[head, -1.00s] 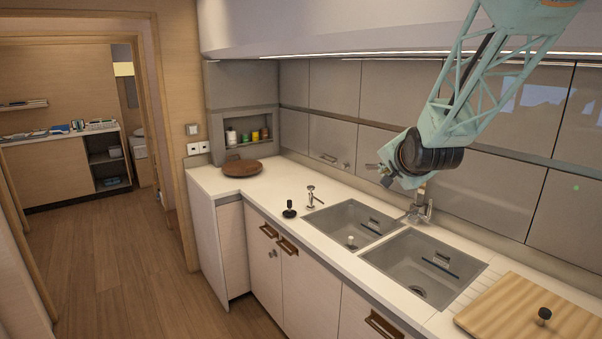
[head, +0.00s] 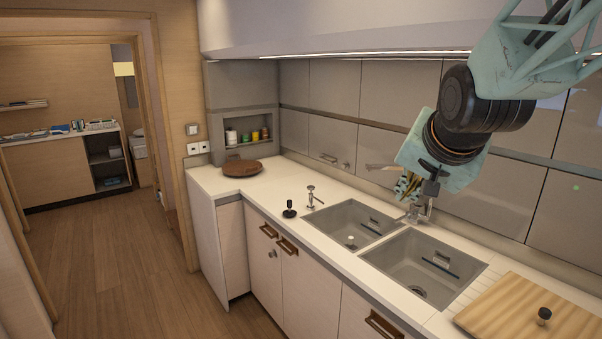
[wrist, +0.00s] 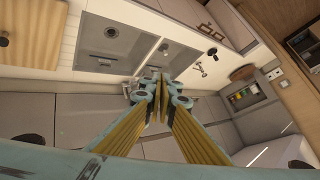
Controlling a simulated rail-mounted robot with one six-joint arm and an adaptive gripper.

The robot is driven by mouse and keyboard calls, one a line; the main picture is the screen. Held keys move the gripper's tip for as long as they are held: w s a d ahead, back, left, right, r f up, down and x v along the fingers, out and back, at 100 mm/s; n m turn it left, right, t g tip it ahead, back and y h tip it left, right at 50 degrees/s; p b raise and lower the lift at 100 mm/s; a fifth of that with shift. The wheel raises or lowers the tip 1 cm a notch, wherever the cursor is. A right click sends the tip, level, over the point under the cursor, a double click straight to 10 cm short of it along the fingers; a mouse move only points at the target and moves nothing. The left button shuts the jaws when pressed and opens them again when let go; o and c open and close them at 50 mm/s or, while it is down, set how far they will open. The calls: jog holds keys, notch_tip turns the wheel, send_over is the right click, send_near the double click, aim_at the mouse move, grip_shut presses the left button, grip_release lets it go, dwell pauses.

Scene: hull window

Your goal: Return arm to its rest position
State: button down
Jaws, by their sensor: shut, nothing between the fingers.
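My teal arm reaches in from the upper right of the head view. My gripper (head: 405,187) hangs in the air above the far side of the counter, in front of the tap (head: 417,211) and partly over it in the picture. In the wrist view, my gripper (wrist: 160,80) shows its yellow-lined fingers meeting at the tips. It is shut and holds nothing. Behind the fingertips the wrist view shows the counter and both sinks.
Two steel sinks (head: 462,254) are set in the white counter (head: 239,186). A wooden board (head: 500,318) with a black knob lies at the right. A round brown board (head: 242,168) lies at the back left. Grey wall panels and an overhead cabinet (head: 330,25) bound the space. The floor at left is clear.

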jog(key=s+a+f+n+g, duration=0.1)
jog(key=s+f+n+g, duration=0.1)
jog(key=s, duration=1.7)
jog(key=s+a+f+n+g, duration=0.1)
jog(key=s+n+g, duration=0.2)
jog(key=s, duration=1.6)
jog(key=shift+a+f+n, duration=0.35)
jog(key=shift+f+n, duration=0.05)
jog(key=shift+n, duration=0.5)
